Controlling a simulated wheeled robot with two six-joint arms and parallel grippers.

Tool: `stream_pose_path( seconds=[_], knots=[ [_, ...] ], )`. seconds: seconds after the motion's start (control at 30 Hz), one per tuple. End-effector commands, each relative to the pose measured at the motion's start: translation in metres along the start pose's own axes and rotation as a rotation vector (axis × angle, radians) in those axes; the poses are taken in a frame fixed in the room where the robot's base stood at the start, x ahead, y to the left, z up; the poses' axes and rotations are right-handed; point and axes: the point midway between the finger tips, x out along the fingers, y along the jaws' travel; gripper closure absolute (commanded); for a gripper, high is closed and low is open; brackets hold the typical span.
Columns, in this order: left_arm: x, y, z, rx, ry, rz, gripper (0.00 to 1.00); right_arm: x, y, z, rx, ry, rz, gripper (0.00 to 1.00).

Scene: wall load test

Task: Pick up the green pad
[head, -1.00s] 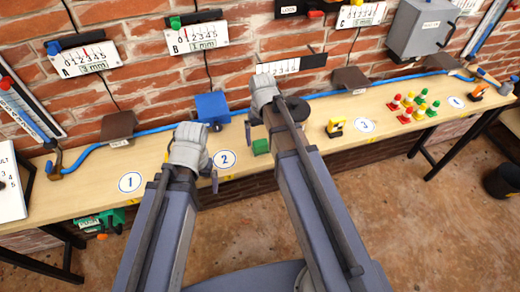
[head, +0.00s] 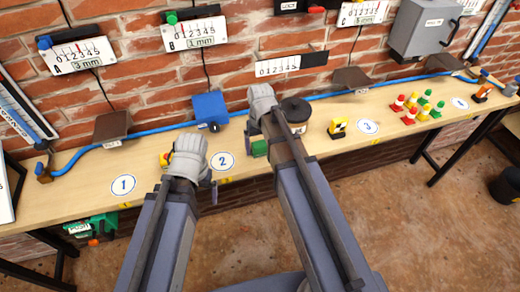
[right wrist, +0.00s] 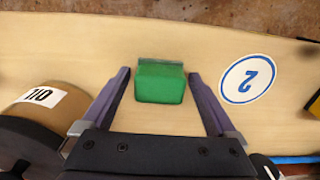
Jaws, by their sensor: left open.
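The green pad (head: 260,148) is a small block lying on the wooden bench, partly hidden by my right arm in the head view. In the right wrist view the green pad (right wrist: 160,83) lies between the two dark fingers of my right gripper (right wrist: 158,76), with bare wood showing on both sides of it. The right gripper is open, and neither finger visibly touches the pad. My left gripper (head: 212,190) is open by the bench's front edge, left of the pad and near the number 2 disc (head: 222,161). Its fingers are mostly hidden by its wrist.
A brown, black-topped can marked OIL (right wrist: 38,103) stands close beside my right gripper.

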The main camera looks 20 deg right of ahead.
Motion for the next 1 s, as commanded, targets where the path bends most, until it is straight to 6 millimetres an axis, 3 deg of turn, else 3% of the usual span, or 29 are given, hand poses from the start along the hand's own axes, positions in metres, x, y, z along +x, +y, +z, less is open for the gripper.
stream_pose_path(
  seconds=[0.07, 0.7, 0.73, 0.77, 1.0],
  knots=[
    [0.0000, 0.0000, 0.0000, 0.000, 0.000, 0.000, 0.00, 0.0000, 0.0001, 0.0000, 0.000, 0.000, 0.000, 0.17],
    [0.0001, 0.0000, 0.0000, 0.000, 0.000, 0.000, 0.00, 0.0001, 0.0000, 0.0000, 0.000, 0.000, 0.000, 0.89],
    [0.0001, 0.0000, 0.0000, 0.000, 0.000, 0.000, 0.00, 0.0001, 0.0000, 0.0000, 0.000, 0.000, 0.000, 0.89],
    [0.0001, 0.0000, 0.0000, 0.000, 0.000, 0.000, 0.00, 0.0001, 0.0000, 0.0000, 0.000, 0.000, 0.000, 0.96],
    [-0.0019, -0.0002, 0.0001, 0.000, 0.000, 0.000, 0.00, -0.0019, 0.0000, 0.0000, 0.000, 0.000, 0.000, 0.98]
  ],
)
